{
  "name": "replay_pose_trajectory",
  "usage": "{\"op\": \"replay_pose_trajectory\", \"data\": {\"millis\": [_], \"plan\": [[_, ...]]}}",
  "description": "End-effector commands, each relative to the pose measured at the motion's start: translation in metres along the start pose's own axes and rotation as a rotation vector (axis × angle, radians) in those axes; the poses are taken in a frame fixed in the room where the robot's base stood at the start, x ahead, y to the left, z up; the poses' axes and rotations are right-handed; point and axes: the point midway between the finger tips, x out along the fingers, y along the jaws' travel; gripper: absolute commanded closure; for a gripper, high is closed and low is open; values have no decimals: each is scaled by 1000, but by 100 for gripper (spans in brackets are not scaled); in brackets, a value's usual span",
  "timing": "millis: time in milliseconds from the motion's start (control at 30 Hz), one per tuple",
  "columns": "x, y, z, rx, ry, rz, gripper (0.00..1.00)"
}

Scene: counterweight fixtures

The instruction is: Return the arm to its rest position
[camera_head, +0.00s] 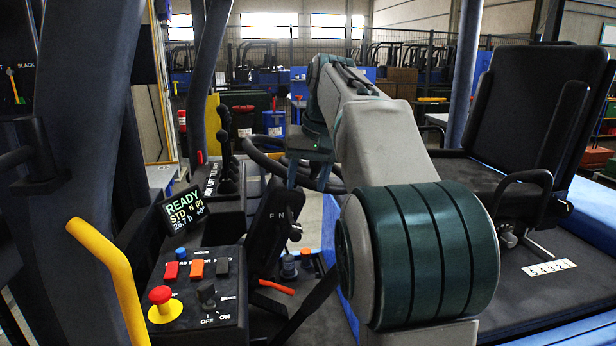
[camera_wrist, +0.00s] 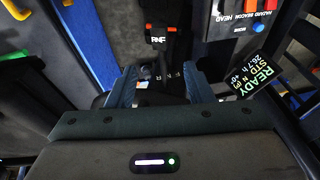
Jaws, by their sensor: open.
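My arm reaches forward from the lower right of the head view, over the cab, and bends down at its far end. My gripper (camera_wrist: 160,76) shows in the wrist view as two blue fingers spread apart. Between and beyond them stands a black lever panel (camera_wrist: 172,48) marked with F, N and R letters. It also shows in the head view (camera_head: 275,222). Nothing is seen held in the gripper. I cannot tell whether the fingers touch the panel.
A control box (camera_head: 200,297) with a red knob and switches stands at the lower left, below a lit READY display (camera_head: 186,210). A yellow handrail (camera_head: 112,275) rises at left. A black seat (camera_head: 530,110) stands right of my arm. A steering wheel (camera_head: 262,155) lies behind the levers.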

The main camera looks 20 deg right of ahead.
Motion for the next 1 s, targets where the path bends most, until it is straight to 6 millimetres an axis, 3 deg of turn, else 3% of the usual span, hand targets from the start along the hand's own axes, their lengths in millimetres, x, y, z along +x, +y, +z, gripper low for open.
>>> {"op": "replay_pose_trajectory", "data": {"millis": [633, 767, 1000], "plan": [[-3, 0, 6, -1, 1, -2, 53], [3, -1, 26, -5, 1, -2, 53], [27, -6, 85, -32, 5, 4, 53]]}}
